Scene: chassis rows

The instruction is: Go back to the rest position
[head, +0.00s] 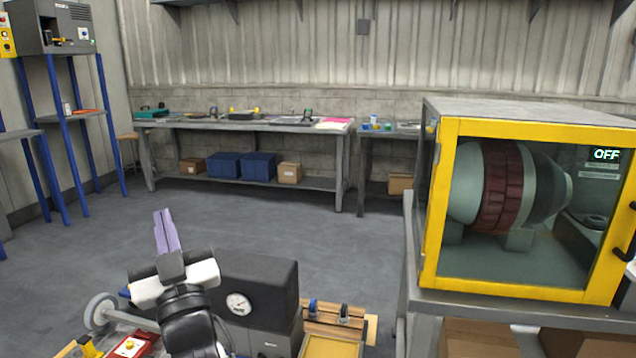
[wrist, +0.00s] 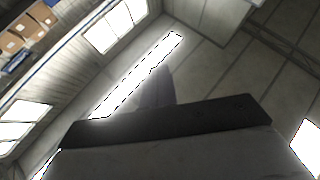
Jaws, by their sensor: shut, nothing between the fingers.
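My gripper (head: 163,217) is at the lower left of the head view, raised, with its pale purple fingers together and pointing up. Nothing is between the fingers. In the wrist view the dark edge of my gripper's body (wrist: 170,122) and its grey fingers (wrist: 158,88) fill the lower middle. Behind them that view shows the ceiling, bright light panels and upper walls, so the wrist camera looks upward. My gripper touches nothing that I can see.
A yellow-framed cabinet (head: 432,210) marked OFF stands on a bench at right. A dark box with a round gauge (head: 238,304) is just behind my arm. Low wooden parts (head: 335,318) lie right of it. A long workbench (head: 340,140) stands at the back; the floor before it is clear.

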